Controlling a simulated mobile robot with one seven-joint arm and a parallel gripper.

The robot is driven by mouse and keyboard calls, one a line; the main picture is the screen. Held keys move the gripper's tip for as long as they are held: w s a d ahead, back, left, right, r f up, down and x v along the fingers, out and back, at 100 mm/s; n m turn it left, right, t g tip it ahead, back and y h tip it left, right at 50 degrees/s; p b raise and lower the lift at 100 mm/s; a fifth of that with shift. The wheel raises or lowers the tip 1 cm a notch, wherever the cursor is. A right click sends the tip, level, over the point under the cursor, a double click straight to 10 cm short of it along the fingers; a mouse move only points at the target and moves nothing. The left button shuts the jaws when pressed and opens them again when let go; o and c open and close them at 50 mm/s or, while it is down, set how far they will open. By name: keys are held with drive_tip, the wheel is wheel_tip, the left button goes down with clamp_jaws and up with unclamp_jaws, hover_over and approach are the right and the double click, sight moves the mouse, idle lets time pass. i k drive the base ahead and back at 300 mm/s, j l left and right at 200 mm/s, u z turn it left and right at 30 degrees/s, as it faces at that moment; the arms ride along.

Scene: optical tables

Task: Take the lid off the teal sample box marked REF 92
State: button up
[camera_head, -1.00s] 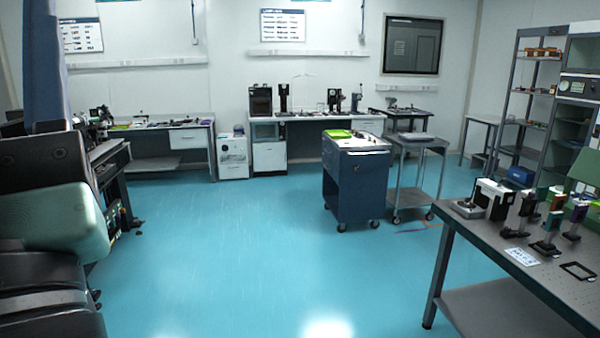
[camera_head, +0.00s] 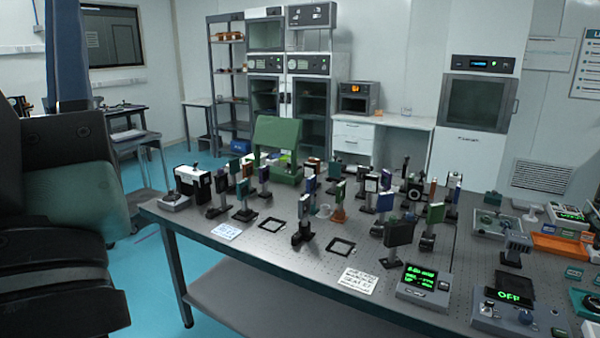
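I cannot make out a box marked REF 92. Small teal items lie at the right edge of the optical table (camera_head: 225,235), among them a flat teal block (camera_head: 573,273) and a larger teal piece (camera_head: 588,304) cut off by the picture edge. Their markings are too small to read, and I cannot tell whether either is the sample box or has a lid. My gripper is not in view; only parts of my own body show at the left.
The table holds several posts with optical mounts, a green-lit display unit (camera_head: 424,283), a unit reading OFF (camera_head: 514,301), an orange tray (camera_head: 558,246) and a green panel (camera_head: 277,138). Cabinets and a counter (camera_head: 385,120) stand behind. Blue floor (camera_head: 105,262) is open at the left.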

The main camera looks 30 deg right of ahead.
sight(493, 194)
drive_tip(key=i+l+z, duration=0.1)
drive_tip(key=z, duration=0.35)
drive_tip(key=i+l+z, duration=0.1)
drive_tip(key=l+z, duration=0.15)
drive_tip(key=z, duration=0.15)
drive_tip(key=i+l+z, duration=0.15)
drive_tip(key=z, duration=0.3)
drive_tip(key=i+l+z, duration=0.1)
drive_tip(key=z, duration=0.3)
drive_tip(key=i+z, duration=0.35)
drive_tip(key=i, duration=0.55)
